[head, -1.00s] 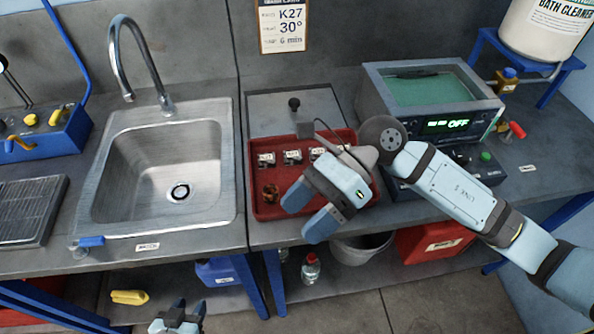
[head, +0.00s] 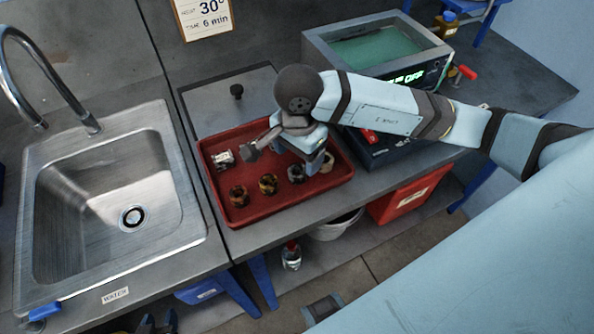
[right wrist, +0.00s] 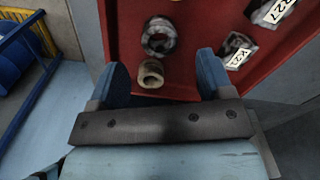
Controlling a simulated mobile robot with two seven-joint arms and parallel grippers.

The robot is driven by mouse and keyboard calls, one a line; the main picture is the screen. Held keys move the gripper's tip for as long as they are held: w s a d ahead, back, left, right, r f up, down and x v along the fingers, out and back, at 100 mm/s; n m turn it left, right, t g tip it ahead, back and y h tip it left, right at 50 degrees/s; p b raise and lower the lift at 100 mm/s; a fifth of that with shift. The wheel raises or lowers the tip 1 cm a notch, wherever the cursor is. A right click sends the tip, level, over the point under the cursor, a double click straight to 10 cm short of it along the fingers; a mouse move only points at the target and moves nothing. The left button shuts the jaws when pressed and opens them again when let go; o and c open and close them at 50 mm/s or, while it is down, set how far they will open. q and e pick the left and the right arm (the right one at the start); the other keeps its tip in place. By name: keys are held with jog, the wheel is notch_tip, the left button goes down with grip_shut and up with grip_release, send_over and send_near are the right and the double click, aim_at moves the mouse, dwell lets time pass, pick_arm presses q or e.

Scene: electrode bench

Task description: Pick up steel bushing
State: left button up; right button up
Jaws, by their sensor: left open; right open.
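The steel bushing looks to be the dark grey ring (head: 296,173) in the front row of the red tray (head: 236,217). It also shows in the right wrist view (right wrist: 158,37), just beyond the fingertips. A beige ring (head: 326,162) lies beside it; in the right wrist view this ring (right wrist: 151,74) appears between the fingers. My right gripper (head: 311,158) is open and empty, over the tray's right part; it also shows in the wrist view (right wrist: 163,72). My left gripper (head: 157,322) is open at the bottom edge, low and far from the tray, partly cut off.
A copper ring (head: 238,195) and a brass-coloured ring (head: 268,184) lie in the same row. Labelled pieces (head: 222,158) lie behind them, partly hidden by my right arm. The sink (head: 105,245) is left of the tray; the bath unit (head: 374,48) stands behind right.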

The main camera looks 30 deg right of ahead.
aim_at(298, 170)
jog(key=shift+a+f+p, duration=0.1)
jog(key=shift+f+p, duration=0.2)
jog(key=shift+f, duration=2.5)
jog(key=c, duration=1.1)
